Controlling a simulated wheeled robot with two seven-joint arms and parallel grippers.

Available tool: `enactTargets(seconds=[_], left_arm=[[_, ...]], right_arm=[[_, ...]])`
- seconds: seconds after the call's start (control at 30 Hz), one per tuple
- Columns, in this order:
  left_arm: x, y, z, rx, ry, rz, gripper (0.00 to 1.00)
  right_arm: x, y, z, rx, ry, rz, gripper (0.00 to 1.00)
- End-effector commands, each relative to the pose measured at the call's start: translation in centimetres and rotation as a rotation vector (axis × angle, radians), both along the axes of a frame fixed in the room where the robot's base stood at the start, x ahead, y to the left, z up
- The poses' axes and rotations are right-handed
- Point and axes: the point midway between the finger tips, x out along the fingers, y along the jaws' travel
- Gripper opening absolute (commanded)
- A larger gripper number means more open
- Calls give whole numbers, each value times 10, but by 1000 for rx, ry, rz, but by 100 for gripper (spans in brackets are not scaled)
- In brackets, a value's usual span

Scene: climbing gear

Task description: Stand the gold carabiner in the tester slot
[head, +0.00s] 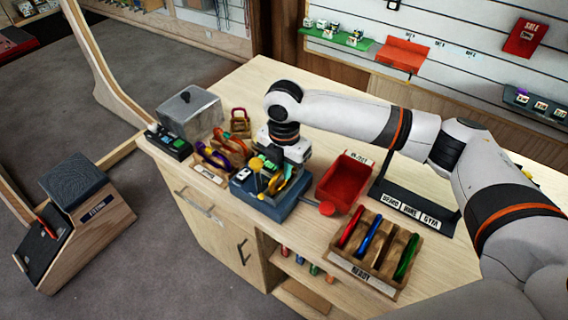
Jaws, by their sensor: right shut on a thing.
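The tester (262,202) is a blue-grey block on the front part of the wooden counter, with a yellow ball on top and a red knob at its right. My right gripper (276,172) points down just over the tester and is shut on the gold carabiner (291,184). The carabiner is at the tester's top, partly hidden by the gripper. I cannot tell whether its lower end is in the slot, which is hidden. My left gripper is not in view.
Left of the tester stand a wooden rack (211,163) with colored carabiners, a clear box (190,110) and a black tray (167,144). To the right are a red bin (343,184), a black sign stand (413,207) and the READY rack (372,275) with several carabiners.

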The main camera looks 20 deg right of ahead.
Motion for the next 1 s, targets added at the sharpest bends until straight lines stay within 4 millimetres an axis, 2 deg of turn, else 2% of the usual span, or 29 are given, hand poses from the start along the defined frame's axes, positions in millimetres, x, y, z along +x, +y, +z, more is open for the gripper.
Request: enactTargets(seconds=[1.0], left_arm=[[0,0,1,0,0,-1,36]], right_arm=[[0,0,-13,1,-1,1,0]])
